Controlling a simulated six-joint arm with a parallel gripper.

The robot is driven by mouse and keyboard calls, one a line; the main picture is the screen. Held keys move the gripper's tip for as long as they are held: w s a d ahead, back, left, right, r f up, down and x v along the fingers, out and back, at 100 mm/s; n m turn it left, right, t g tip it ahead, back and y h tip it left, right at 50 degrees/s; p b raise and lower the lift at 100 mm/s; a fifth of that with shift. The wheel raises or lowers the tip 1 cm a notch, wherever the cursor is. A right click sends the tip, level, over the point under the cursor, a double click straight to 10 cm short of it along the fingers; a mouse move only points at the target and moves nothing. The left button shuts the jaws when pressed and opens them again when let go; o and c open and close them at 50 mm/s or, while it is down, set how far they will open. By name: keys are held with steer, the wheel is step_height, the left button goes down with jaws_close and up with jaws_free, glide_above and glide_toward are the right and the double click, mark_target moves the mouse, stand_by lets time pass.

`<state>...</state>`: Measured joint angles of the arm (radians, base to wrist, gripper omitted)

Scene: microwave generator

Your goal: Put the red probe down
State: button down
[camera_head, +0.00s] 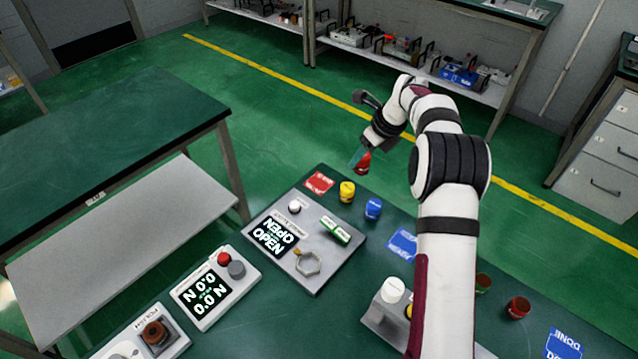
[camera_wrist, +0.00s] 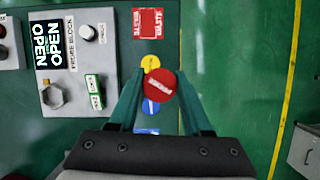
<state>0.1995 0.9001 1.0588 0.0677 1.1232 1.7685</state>
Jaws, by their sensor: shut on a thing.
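The red probe (camera_wrist: 160,86) is held between the green fingers of my gripper (camera_wrist: 160,80), with its round, lettered red top facing the wrist camera. In the head view the red probe (camera_head: 362,168) hangs from my gripper (camera_head: 359,156) above and past the far edge of the station. A yellow probe (camera_head: 347,191) and a blue probe (camera_head: 373,208) stand upright on the dark green table (camera_head: 455,240); in the wrist view the red top partly covers both. A red labelled patch (camera_head: 319,182) lies left of the yellow probe.
The grey probe block (camera_head: 322,265) has a screen reading OPEN, a white knob, a green-and-white part and a hexagonal ring. A blue labelled patch (camera_head: 403,243) lies near my arm. A white-capped item (camera_head: 392,290) and red-topped pieces (camera_head: 518,307) stand nearer.

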steer(key=shift+w+d+f+m+h, duration=0.1)
steer(key=shift+w+f+m+h, duration=0.1)
steer(key=shift+w+m, duration=0.3)
steer(key=shift+w+d+f+m+h, duration=0.15)
steer(key=shift+w+m, duration=0.25)
steer(key=shift+m, duration=0.2)
steer(key=w+a+f, duration=0.1)
steer(key=a+f, duration=0.1)
steer(key=a, duration=0.1)
steer(key=w+a+f, duration=0.2)
steer(key=a, duration=0.1)
steer(key=w+a+f, duration=0.2)
steer(key=a+f, duration=0.1)
steer(key=a, duration=0.1)
steer(key=shift+a, duration=0.1)
step_height(320, 180, down, 4)
steer(key=shift+w+a, duration=0.1)
steer(key=shift+c, duration=1.7)
jaws_free()
